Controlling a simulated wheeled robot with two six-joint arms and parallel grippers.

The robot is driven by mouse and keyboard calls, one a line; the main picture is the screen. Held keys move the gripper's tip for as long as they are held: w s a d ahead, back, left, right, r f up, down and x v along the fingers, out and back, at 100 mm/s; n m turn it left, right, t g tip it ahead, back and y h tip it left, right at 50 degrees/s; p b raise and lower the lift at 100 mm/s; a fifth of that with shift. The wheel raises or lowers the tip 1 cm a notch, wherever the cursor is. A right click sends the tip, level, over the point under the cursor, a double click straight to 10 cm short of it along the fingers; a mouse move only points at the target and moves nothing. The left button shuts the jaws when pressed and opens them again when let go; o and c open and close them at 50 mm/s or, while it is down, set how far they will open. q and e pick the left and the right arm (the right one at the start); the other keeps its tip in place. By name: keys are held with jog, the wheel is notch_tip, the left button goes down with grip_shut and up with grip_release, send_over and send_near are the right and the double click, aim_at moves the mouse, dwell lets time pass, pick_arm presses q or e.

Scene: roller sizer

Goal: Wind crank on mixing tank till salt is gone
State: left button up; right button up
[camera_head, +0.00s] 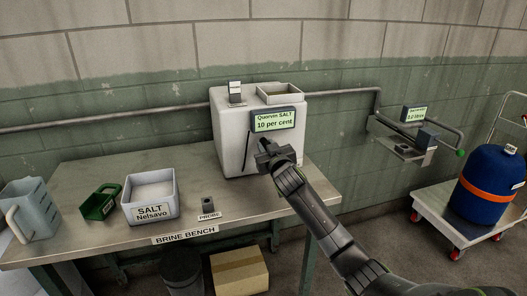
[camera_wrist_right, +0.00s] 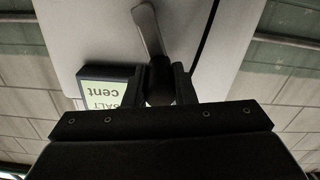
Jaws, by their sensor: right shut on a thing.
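The white mixing tank (camera_head: 229,130) stands at the right end of the bench, with an open hopper (camera_head: 281,93) on top. Its display (camera_head: 274,120) reads "Quorvim SALT 10 per cent". My right gripper (camera_head: 268,150) is at the tank's front, just below the display. In the right wrist view the gripper (camera_wrist_right: 160,90) is shut on the dark crank handle (camera_wrist_right: 160,75), and the grey crank arm (camera_wrist_right: 148,28) runs up from it along the tank face. The head view hides most of the crank behind the gripper. Salt inside the tank cannot be seen. My left gripper is out of view.
On the bench (camera_head: 110,235) stand a jug (camera_head: 37,210), a green scoop (camera_head: 98,204), a salt tub (camera_head: 151,208) holding white salt and a small probe (camera_head: 208,204). A cardboard box (camera_head: 239,273) lies below. A cart (camera_head: 440,207) with a blue cylinder (camera_head: 485,182) is at right.

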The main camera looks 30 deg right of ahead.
jog(key=shift+s+d+m, duration=0.15)
jog(key=shift+d+m, duration=0.3)
jog(key=shift+m, duration=0.55)
jog(key=o, duration=1)
jog(key=shift+d, duration=0.1)
jog(key=shift+s, duration=0.1)
jog(key=b+v, duration=0.1)
jog(key=v, duration=1.6)
jog(key=shift+s+a+r, duration=0.1)
jog(key=shift+a, duration=0.1)
